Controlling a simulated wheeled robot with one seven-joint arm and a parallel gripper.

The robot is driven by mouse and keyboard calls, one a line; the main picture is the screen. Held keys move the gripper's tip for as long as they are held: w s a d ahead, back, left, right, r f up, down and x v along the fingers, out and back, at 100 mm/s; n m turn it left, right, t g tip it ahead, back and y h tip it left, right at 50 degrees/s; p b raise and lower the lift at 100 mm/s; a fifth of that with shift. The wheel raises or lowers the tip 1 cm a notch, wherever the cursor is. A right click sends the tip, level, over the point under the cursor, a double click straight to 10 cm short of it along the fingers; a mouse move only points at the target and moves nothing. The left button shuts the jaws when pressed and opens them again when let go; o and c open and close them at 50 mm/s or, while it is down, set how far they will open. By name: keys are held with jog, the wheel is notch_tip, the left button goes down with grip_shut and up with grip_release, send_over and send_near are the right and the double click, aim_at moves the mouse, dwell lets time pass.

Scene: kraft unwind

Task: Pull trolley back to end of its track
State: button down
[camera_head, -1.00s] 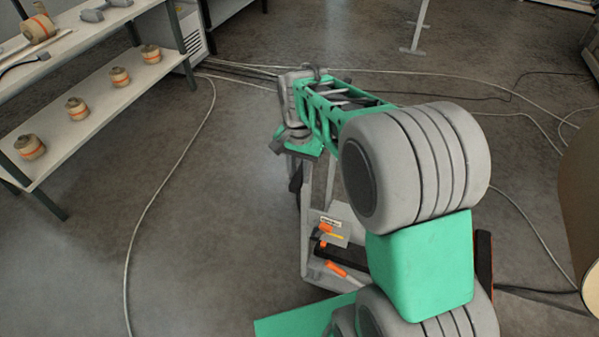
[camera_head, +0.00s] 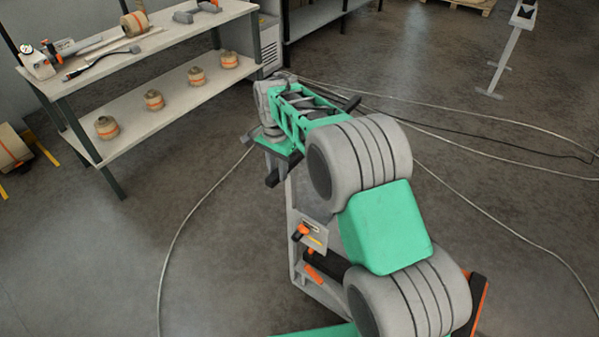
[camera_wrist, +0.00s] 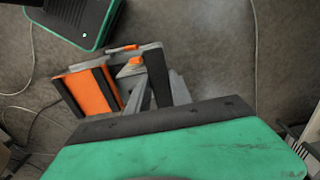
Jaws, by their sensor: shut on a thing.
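The trolley (camera_head: 312,232) is a grey frame with orange and black parts. It stands under and beside my arm in the head view, which hides much of it. In the wrist view its grey frame (camera_wrist: 182,92) shows beyond my green gripper body. My gripper (camera_head: 272,178) is at the upper end of the trolley's frame, shut on what looks like its handle. The fingertips and the exact contact are mostly hidden.
A two-level bench (camera_head: 150,112) at the upper left holds several small tan rolls and tools. Cables (camera_head: 196,212) run across the floor on both sides of the trolley. A grey stand (camera_head: 505,62) is at the upper right. Open floor lies at left and right.

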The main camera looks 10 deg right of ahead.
jog(key=shift+w+a+r, duration=0.15)
jog(key=shift+w+a, duration=0.85)
jog(key=shift+a, duration=0.1)
jog(key=shift+w, duration=0.1)
jog(key=c, duration=1.1)
grip_release()
jog(key=shift+a, duration=0.1)
jog(key=shift+c, duration=0.2)
notch_tip(320, 180, up, 8)
jog(key=shift+f+b, duration=0.2)
jog(key=shift+b, duration=0.25)
jog(key=shift+d+r, duration=0.1)
jog(key=shift+d, duration=0.1)
